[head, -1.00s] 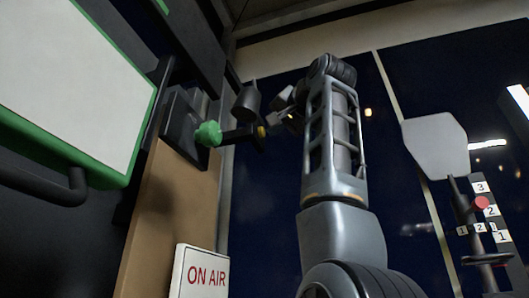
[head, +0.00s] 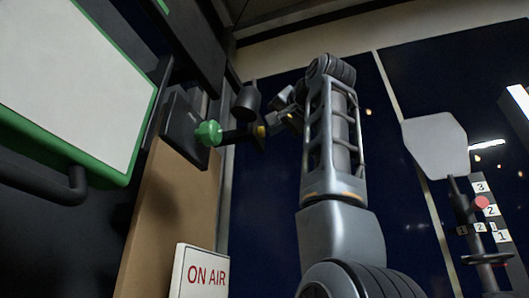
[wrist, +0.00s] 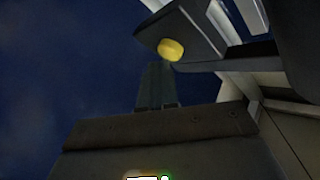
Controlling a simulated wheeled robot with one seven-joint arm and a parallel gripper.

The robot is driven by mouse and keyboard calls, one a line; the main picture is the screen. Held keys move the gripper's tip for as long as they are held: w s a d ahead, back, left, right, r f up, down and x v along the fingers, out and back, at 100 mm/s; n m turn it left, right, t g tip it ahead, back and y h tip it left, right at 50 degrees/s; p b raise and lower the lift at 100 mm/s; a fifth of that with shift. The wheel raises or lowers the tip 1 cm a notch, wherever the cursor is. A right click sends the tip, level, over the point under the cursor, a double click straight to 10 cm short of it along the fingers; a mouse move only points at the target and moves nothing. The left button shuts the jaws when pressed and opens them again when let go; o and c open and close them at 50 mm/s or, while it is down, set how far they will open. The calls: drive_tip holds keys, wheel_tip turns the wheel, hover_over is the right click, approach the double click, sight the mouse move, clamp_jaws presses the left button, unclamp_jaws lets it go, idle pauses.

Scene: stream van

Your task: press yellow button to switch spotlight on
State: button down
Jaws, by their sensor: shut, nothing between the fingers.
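The yellow button (head: 260,131) is a small patch at the right end of a dark arm with a green knob (head: 208,133) at its left, in the head view. In the head view my gripper (head: 276,121) is small and dark, close to the button's right side. I cannot tell whether it touches.
A dark cylinder (head: 246,101) is just above the button. A green-edged white panel (head: 70,85) fills the left, with an ON AIR sign (head: 203,274) below. A pale paddle-shaped plate (head: 436,146) and numbered tags (head: 491,211) stand at right.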

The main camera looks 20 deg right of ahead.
drive_tip(key=s+d+b, duration=0.1)
drive_tip(key=s+d, duration=0.2)
drive_tip(key=d, duration=0.2)
drive_tip(key=shift+s, duration=0.3)
idle(0.4)
idle(0.4)
